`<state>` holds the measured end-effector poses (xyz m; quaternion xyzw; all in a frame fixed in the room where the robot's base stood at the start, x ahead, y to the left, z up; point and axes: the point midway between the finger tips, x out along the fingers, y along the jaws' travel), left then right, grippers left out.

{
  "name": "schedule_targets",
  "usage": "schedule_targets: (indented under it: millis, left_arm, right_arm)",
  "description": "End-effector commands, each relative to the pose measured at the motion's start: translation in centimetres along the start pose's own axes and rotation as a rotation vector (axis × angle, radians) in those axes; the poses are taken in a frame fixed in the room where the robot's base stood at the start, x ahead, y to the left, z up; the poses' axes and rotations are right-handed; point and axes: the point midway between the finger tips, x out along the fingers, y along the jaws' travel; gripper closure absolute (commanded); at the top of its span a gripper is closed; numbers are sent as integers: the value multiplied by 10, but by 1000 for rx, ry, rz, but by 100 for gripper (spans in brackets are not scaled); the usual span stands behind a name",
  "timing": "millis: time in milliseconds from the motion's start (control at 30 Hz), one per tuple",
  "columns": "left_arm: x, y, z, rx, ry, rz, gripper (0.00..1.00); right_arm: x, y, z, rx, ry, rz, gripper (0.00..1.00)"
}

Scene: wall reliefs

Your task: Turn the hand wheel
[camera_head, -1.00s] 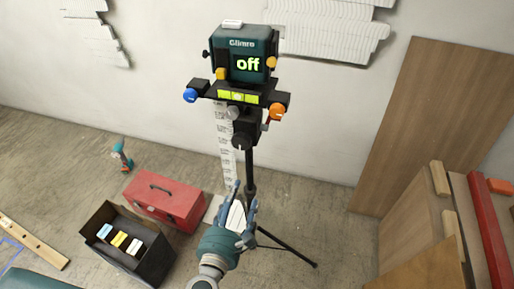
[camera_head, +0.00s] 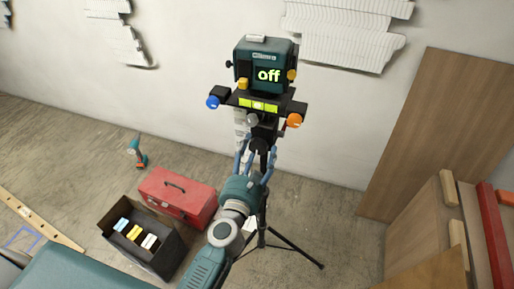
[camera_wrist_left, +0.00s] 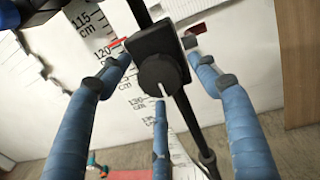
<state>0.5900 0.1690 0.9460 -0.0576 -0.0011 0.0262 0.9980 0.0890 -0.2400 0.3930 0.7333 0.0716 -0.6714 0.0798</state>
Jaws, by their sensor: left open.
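A dark round hand wheel (camera_wrist_left: 158,76) with a white mark at its lower edge sits on a black block on the tripod column. In the head view the hand wheel (camera_head: 260,145) shows small, partly covered by my fingers. My left gripper (camera_head: 257,156) is open below the device, its fingers pointing up at the wheel. In the left wrist view the blue fingers of the left gripper (camera_wrist_left: 160,84) spread left, right and below the wheel; I see no clear contact. My right gripper is not in view.
A tripod leg (camera_head: 298,247) spreads right. A measuring staff (camera_wrist_left: 98,30) stands behind the column. A red toolbox (camera_head: 177,197) and an open black box (camera_head: 120,232) stand on the floor at left. Wood boards (camera_head: 440,135) lean at right. A drill (camera_head: 137,153) stands near the wall.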

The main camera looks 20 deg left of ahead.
Motion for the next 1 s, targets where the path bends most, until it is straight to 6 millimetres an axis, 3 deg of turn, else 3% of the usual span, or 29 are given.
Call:
schedule_targets:
  millis: [333, 567, 1000]
  left_arm:
    - [4, 0, 0, 1, 0, 0, 38]
    - [4, 0, 0, 1, 0, 0, 83]
    - [4, 0, 0, 86, -9, -2, 83]
  right_arm:
    - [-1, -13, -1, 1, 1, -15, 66]
    - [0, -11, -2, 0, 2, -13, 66]
    - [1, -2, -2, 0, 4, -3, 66]
